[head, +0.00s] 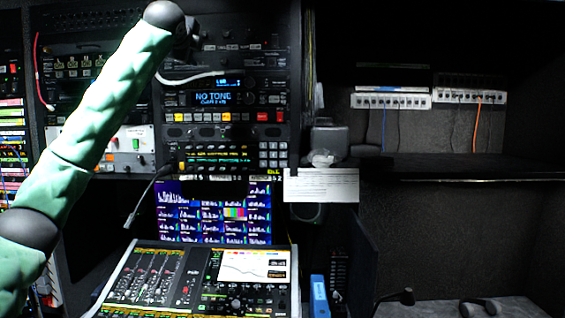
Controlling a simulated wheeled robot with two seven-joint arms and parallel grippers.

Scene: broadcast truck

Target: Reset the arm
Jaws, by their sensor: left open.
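My left arm, in a pale green sleeve with dark joints, rises from the lower left to the top of the head view. My left gripper (188,46) is small and dark at the arm's upper end, in front of the equipment rack (215,140). It is open, and I see nothing held in it. Its fingers are hard to tell from the dark rack behind. My right gripper is not in view.
A mixing console (190,285) with a lit screen stands below a multi-picture monitor (213,211). A gooseneck microphone (145,200) stands left of the monitor. A shelf (450,170) and a desktop (440,307) lie to the right, with open space between.

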